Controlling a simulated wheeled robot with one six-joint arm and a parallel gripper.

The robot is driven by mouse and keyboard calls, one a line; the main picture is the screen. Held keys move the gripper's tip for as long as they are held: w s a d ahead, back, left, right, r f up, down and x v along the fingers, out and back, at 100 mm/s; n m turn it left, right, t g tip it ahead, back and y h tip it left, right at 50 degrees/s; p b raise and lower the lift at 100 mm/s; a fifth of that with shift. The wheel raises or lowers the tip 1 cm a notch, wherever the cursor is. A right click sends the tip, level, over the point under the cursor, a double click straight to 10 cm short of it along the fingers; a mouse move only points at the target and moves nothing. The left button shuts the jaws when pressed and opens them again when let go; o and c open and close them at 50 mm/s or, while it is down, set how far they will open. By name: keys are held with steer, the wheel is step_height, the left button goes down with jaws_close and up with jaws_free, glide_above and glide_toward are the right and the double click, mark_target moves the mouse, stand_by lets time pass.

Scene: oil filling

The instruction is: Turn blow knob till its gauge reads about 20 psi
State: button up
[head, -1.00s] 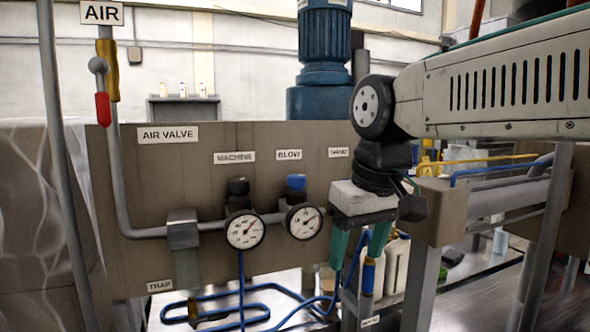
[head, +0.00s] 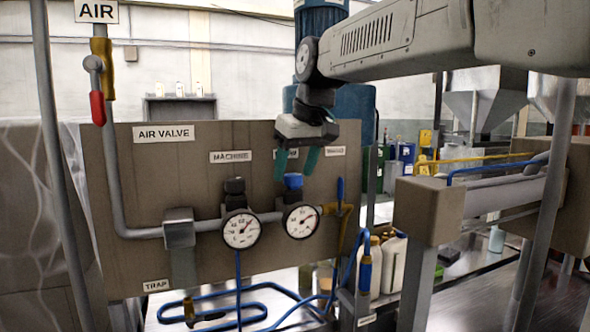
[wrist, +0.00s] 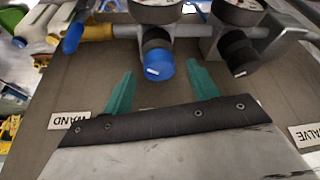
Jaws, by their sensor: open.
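The blow knob (head: 294,181) is blue and sits on top of the blow gauge (head: 300,221), a white dial on the pipe. The needle is too small to read surely. In the wrist view the blue knob (wrist: 158,64) lies between and a little beyond the two teal fingertips. My gripper (head: 296,168) is open, with its fingers pointing down just above the blue knob and apart from it. It also shows in the wrist view (wrist: 160,78). The BLOW label is mostly hidden behind my gripper.
The black machine knob (head: 235,185) and machine gauge (head: 241,229) are close at the left. A red-handled air valve (head: 97,107) is at the far left. A yellow fitting and blue wand hose (head: 340,190) stand close at the right. The brown panel (head: 150,200) is behind.

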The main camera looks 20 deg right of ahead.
steer(key=shift+w+f, duration=0.1)
steer(key=shift+f, duration=0.3)
steer(key=c, duration=1)
steer(key=shift+n, duration=0.3)
steer(key=n+y, duration=0.1)
steer(key=n, duration=0.2)
steer(key=shift+w+d, duration=0.1)
steer(key=n+g+y, duration=0.1)
steer(key=n, duration=0.4)
steer(key=shift+g+y, duration=0.4)
